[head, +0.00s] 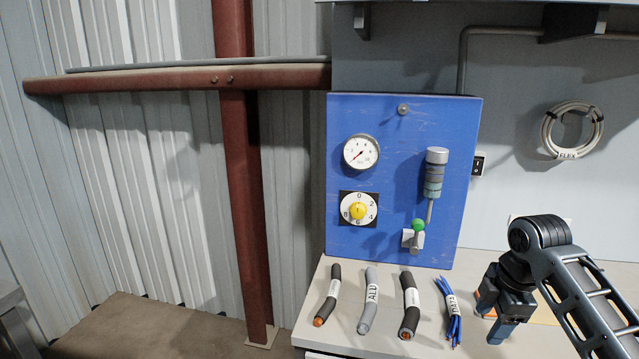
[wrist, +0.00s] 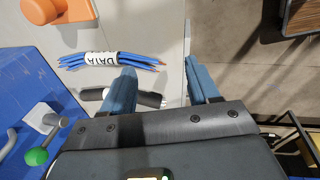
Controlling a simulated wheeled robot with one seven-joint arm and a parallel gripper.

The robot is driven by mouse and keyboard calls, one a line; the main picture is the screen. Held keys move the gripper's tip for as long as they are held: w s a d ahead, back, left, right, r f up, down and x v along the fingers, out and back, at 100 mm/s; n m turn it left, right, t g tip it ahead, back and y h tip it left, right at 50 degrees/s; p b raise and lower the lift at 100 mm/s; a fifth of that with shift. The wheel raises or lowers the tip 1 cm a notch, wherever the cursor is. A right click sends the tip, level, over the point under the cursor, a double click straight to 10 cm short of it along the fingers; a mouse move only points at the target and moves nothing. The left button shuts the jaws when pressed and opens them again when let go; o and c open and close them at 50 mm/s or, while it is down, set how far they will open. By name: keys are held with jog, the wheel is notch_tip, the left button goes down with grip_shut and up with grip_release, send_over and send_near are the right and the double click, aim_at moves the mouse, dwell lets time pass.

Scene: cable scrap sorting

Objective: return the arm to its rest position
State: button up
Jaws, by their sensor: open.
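My gripper (head: 502,318) is at the right of the head view, pointing down over the bench, right of the blue cable bundle. In the wrist view its two blue fingers (wrist: 163,88) stand apart with nothing held between them. The blue cable bundle (head: 451,311) has a label reading DATA, and it also shows in the wrist view (wrist: 75,63), beyond the fingertips. My arm reaches in from the lower right corner of the head view.
Three more labelled cable pieces lie left of the bundle: black (head: 328,294), grey (head: 368,300) and black (head: 410,306). A blue panel (head: 402,108) with a gauge, dial and green-knobbed lever stands behind. An orange object (wrist: 62,12) lies near my gripper. A cable coil (head: 548,130) hangs on the wall.

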jog(key=s+a+f+m+t+y, duration=0.2)
jog(key=s+a+f+m+t, duration=0.3)
jog(key=a, duration=0.6)
jog(key=s+a+f+m+t+y, duration=0.1)
jog(key=s+a+f+m, duration=0.2)
jog(key=s+a+f, duration=0.65)
jog(key=s+a+r+m+t+h, duration=0.1)
jog(key=s+a+m, duration=0.1)
jog(key=s, duration=0.4)
jog(key=s+a+r+m+t, duration=0.1)
jog(key=s+r+m+t, duration=0.15)
jog(key=s, duration=0.25)
jog(key=s+d+r+m+t+h, duration=0.1)
jog(key=s+d+r, duration=0.2)
jog(key=s, duration=0.5)
jog(key=s+d+r+m+t+h, duration=0.1)
jog(key=s+d+r+m, duration=0.1)
jog(key=s+r, duration=0.3)
jog(key=s+d, duration=0.1)
jog(key=s, duration=0.3)
jog(key=shift+s+d+r+h, duration=0.15)
jog(key=shift+s+h, duration=0.05)
jog(key=shift+h, duration=0.1)
jog(key=shift+o, duration=0.5)
jog(key=s+d+r+t, duration=0.1)
jog(key=s+d+r, duration=0.1)
jog(key=s+r, duration=0.3)
notch_tip(320, 180, up, 2)
jog(key=shift+d+r, duration=0.25)
jog(key=shift+d, duration=0.05)
